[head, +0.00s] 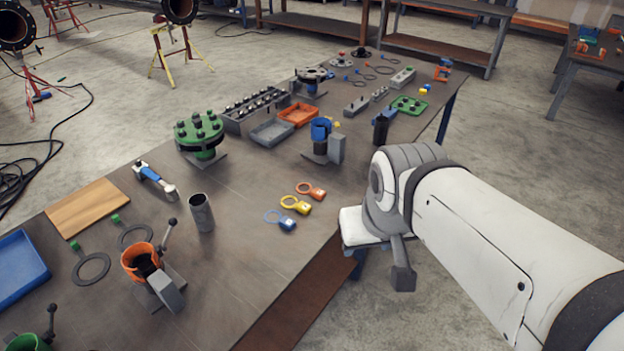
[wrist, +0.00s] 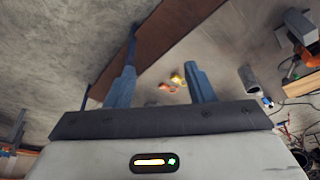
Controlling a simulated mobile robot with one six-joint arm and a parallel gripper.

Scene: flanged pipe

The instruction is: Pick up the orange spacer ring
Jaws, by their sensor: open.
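The orange spacer ring (head: 317,194) lies flat on the table (head: 250,250) near its right edge in the head view. Small orange (wrist: 165,88) and yellow (wrist: 177,79) shapes show between the fingers, well beyond the tips. In the head view my arm is right of the table and the fingers are hard to make out.
A grey cylinder (head: 201,212) and a blue-handled tool (head: 155,180) stand or lie left of the rings. A blue cup in a stand (head: 321,130) and a black cylinder (head: 381,129) are behind them. The tabletop around the rings is clear.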

